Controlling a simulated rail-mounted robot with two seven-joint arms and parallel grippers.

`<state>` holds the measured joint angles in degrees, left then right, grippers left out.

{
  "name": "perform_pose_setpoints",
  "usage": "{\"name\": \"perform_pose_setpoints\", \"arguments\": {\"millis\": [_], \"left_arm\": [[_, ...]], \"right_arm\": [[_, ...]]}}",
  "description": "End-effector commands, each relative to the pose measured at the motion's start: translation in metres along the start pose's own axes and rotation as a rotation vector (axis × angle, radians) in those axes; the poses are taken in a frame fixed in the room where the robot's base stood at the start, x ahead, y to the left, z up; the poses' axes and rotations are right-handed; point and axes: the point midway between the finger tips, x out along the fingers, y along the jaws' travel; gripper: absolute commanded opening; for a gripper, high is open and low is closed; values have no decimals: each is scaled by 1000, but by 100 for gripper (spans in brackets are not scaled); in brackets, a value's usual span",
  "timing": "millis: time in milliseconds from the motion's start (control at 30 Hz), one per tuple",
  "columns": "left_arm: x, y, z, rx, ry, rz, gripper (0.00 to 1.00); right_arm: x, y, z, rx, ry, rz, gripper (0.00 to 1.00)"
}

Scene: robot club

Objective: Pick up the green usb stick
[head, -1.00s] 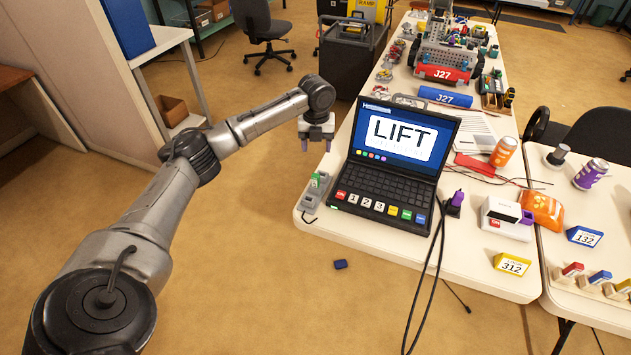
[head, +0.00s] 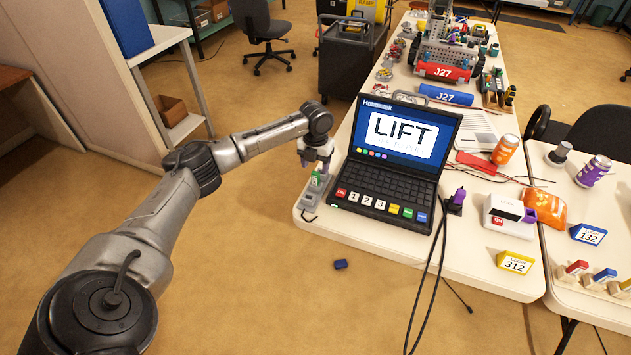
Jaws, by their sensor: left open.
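The green usb stick (head: 315,178) stands upright in a small grey holder (head: 310,199) at the left edge of the table, beside the laptop. My right gripper is not in view.
The open laptop (head: 385,185), showing "LIFT", stands close to the right of the holder. Black cables (head: 436,255) hang over the table's front edge. A small blue object (head: 340,264) lies on the floor. The floor left of the table is free.

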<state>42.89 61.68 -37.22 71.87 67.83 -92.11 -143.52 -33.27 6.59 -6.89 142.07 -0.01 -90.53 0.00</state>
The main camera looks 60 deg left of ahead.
Motion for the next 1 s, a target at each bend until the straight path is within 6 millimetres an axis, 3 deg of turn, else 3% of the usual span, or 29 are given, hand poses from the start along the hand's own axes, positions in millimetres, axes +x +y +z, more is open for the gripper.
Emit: {"name": "perform_pose_setpoints", "arguments": {"millis": [233, 533, 800, 1000], "left_arm": [[12, 0, 0, 0, 0, 0, 57], [49, 2, 2, 0, 1, 1, 57], [53, 2, 2, 0, -1, 0, 57], [53, 2, 2, 0, -1, 0, 40]], "right_arm": [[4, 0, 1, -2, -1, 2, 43], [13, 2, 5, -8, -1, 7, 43], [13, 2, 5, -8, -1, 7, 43], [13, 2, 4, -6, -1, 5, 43]]}}
